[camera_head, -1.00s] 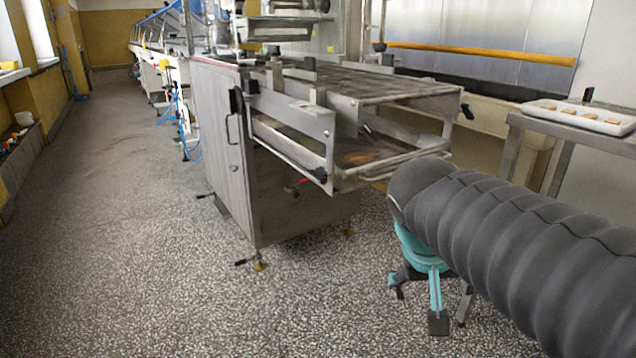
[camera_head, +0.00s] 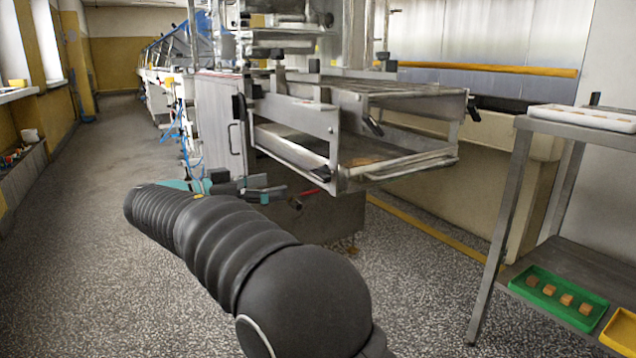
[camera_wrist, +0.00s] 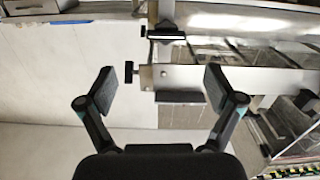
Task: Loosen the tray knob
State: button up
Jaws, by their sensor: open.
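The steel machine holds a low tray (camera_head: 415,161) under its mesh belt. A black knob (camera_head: 322,174) sits at the tray frame's near lower corner. My gripper (camera_head: 284,192) is left of that knob and apart from it, beside the machine's side, partly hidden by my arm. In the wrist view my gripper (camera_wrist: 158,85) is open, with nothing between its fingers. A small black knob (camera_wrist: 129,72) on a steel plate's end shows beyond and between the fingertips. I cannot tell whether it is the same knob.
A red handle (camera_head: 308,192) is close to my gripper, below the tray frame. A black door latch (camera_head: 238,106) is on the machine's cabinet. At right a steel rack (camera_head: 500,230) bears a white tray (camera_head: 585,119) and a green tray (camera_head: 535,291). The floor at left is clear.

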aim_at(316, 175)
jog(key=shift+m+h, duration=0.3)
jog(key=x, duration=1.2)
jog(key=shift+w+a+b, duration=0.15)
jog(key=shift+w+b, duration=0.15)
jog(key=shift+w, duration=0.15)
jog(key=c, duration=1.2)
